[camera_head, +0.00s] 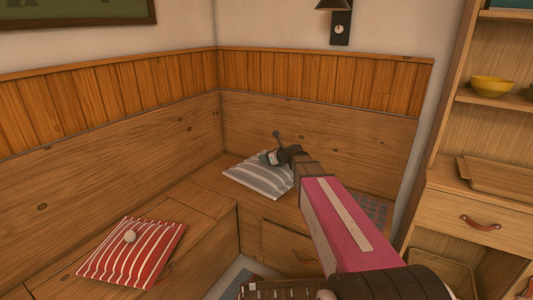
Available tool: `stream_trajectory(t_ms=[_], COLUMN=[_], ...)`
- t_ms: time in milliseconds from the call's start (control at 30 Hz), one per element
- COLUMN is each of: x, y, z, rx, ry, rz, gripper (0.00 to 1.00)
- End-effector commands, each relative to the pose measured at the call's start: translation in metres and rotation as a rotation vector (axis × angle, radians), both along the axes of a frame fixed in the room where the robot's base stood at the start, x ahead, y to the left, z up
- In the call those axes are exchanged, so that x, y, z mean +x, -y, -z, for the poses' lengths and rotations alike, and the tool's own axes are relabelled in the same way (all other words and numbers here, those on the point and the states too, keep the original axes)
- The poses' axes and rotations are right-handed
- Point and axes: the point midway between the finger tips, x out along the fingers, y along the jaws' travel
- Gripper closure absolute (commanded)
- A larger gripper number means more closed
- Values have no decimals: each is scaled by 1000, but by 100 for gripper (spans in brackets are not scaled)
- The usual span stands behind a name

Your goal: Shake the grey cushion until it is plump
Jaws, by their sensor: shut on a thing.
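The grey cushion (255,183), with pale stripes, lies on the wooden corner bench and looks flat. My gripper (268,158) is at the cushion's back right part, at the end of my arm reaching in from the lower right. The gripper is shut on the cushion. The fingertips are small here, and the pinched cloth is hard to make out. My arm hides the cushion's right side.
A red striped cushion (133,254) with a small pale round thing (130,236) on it lies on the left bench. The wooden bench back (320,145) rises close behind the grey cushion. A shelf unit with a drawer (470,215) and a yellow bowl (492,86) stands at right.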

Motion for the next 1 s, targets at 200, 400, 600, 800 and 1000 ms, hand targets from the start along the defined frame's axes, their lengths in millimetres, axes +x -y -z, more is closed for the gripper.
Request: stream_trajectory(t_ms=[200, 400, 600, 800, 1000], x=[0, 1, 0, 1, 0], y=[0, 0, 0, 0, 0], z=[-52, 1, -50, -1, -46], rx=[1, 3, 1, 2, 1], ry=[7, -1, 8, -2, 9], rz=[0, 1, 0, 0, 0], gripper=[100, 100, 100, 100, 100])
